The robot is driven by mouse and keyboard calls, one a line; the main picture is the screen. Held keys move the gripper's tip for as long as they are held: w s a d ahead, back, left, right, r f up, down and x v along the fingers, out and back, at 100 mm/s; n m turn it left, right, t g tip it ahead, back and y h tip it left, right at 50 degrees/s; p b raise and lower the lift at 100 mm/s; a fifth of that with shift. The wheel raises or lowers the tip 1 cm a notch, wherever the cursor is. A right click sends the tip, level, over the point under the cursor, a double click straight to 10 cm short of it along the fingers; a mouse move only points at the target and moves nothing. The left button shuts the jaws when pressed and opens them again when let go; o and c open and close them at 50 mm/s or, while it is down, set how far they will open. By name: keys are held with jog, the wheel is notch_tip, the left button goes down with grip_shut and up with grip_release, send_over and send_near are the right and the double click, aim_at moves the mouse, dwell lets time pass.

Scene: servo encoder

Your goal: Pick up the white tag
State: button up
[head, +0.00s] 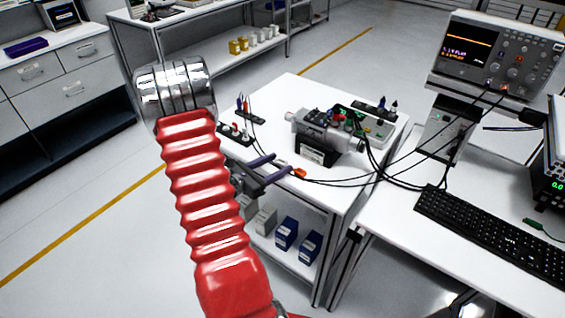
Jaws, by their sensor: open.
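No loose white tag stands out clearly. A small white label (313,156) shows on the front of the black mount under the grey servo motor (325,131); I cannot tell whether it is the tag. My gripper (281,164) is open, with two dark purple fingers apart near the front left edge of the white bench. Its fingertips point right, to the left of and a little below the label, with nothing visible between them. My red ribbed arm hides part of the bench's left side.
Black cables run from the motor to the oscilloscope (501,55). A small orange piece (299,173) shows by the fingertips. Black terminal strips (236,133) stand behind my gripper. A keyboard (490,232) lies on the right desk. Blue boxes (287,232) sit on the lower shelf.

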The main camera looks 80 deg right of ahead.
jog(key=c, duration=1.2)
jog(key=shift+r, duration=0.1)
jog(key=shift+r, duration=4.9)
